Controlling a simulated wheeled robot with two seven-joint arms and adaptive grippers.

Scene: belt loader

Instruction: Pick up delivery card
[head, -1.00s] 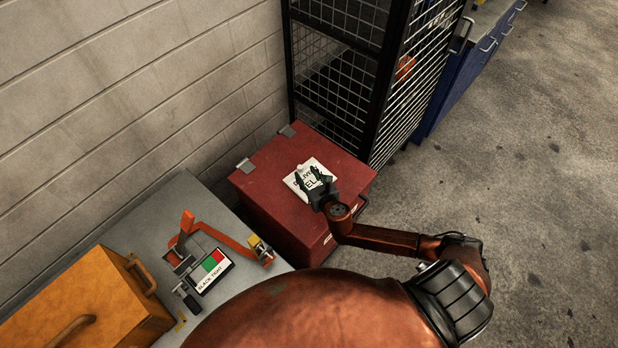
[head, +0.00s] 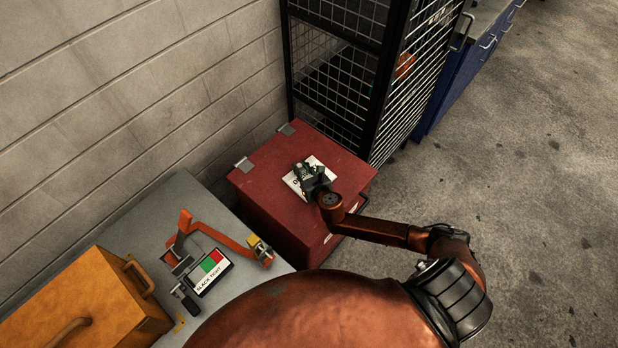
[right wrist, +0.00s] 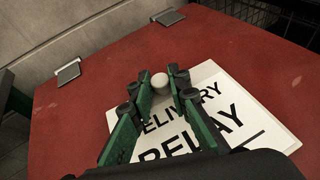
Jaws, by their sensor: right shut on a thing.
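The delivery card (right wrist: 262,128) is a white plate with black lettering, "DELIVERY RELAY", lying on top of the red box (right wrist: 75,110). In the head view the card (head: 291,181) is partly covered by my right gripper (head: 304,170). The right wrist view shows the green and black fingers of my right gripper (right wrist: 161,88) over the card, closed around a pale round knob (right wrist: 160,80). The knob appears to stand on the card, though its base is hidden. I cannot see any gap under the card. My left gripper is not in view.
A black wire-mesh cage (head: 340,85) stands right behind the red box, with a block wall at left. Open floor lies at right.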

